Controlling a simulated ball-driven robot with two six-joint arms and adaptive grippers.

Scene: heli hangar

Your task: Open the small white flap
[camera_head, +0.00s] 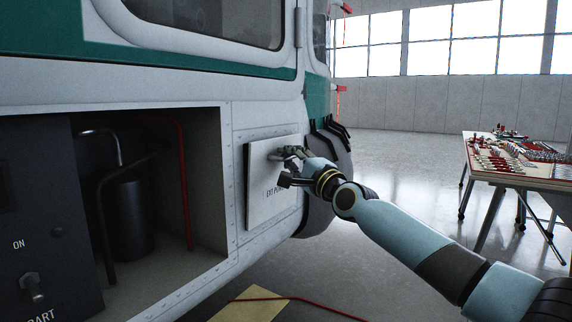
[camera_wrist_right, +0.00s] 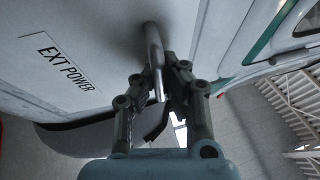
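The small white flap (camera_head: 262,202) is on the helicopter's side, right of the open bay. Its left edge stands a little proud of the panel around it; I cannot tell how far it is open. In the right wrist view the flap (camera_wrist_right: 95,32) carries an "EXT POWER" label and a grey bar handle (camera_wrist_right: 154,60). My right gripper (camera_head: 287,164) is at the flap's upper right part. In the wrist view its fingers (camera_wrist_right: 160,78) are closed in on both sides of the handle, apparently gripping it. My left gripper is out of view.
An open bay (camera_head: 215,180) with a black cylinder and pipes lies left of the flap, beside a dark switch panel (camera_head: 35,230). A table (camera_head: 500,176) with small parts stands at the right. A red cable (camera_head: 300,300) lies on the floor.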

